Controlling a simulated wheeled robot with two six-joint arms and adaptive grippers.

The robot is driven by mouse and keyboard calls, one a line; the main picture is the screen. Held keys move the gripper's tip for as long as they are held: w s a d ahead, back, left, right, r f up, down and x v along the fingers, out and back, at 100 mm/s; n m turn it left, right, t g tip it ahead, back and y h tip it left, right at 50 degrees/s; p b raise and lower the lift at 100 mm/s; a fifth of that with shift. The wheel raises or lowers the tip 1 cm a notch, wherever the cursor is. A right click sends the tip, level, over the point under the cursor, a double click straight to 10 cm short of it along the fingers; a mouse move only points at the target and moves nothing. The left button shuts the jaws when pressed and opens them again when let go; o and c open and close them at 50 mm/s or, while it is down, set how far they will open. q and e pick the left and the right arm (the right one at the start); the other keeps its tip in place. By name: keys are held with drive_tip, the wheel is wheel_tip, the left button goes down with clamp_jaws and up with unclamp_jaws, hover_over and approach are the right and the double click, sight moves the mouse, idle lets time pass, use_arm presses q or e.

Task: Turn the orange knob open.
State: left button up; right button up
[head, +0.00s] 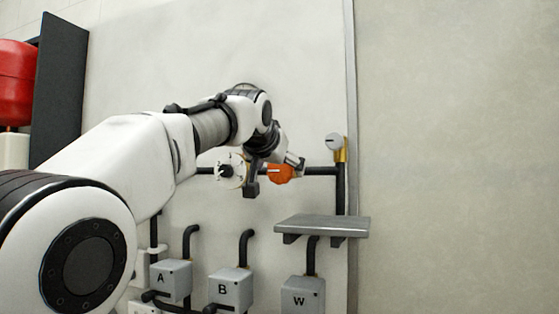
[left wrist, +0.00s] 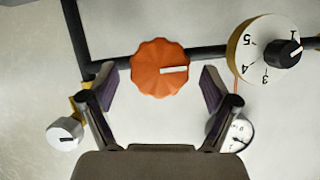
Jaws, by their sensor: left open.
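The orange knob (head: 279,174) sits on a dark horizontal pipe on the wall in the head view, partly hidden by my left gripper. In the left wrist view the orange knob (left wrist: 160,68) has a scalloped rim and a white pointer mark running from its middle to the right. My left gripper (head: 275,178) is in front of the knob. Its two fingers (left wrist: 160,90) are apart, one on each side of the knob, and they show no clear contact with it. Whether the fingers reach the knob's depth cannot be told. My right gripper is not in view.
A white numbered dial (left wrist: 268,50) is close beside the knob. A grey shelf (head: 322,226) juts out below. Boxes A (head: 171,279), B (head: 231,288) and W (head: 303,295) are lower. The right wall is bare.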

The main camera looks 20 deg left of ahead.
sight(279, 168)
use_arm(q)
drive_tip(key=x, duration=0.3)
drive_tip(key=shift+w+f, duration=0.15)
drive_tip(key=shift+v, duration=1)
drive_tip(key=c, duration=0.9)
drive_tip(key=shift+c, duration=1.4)
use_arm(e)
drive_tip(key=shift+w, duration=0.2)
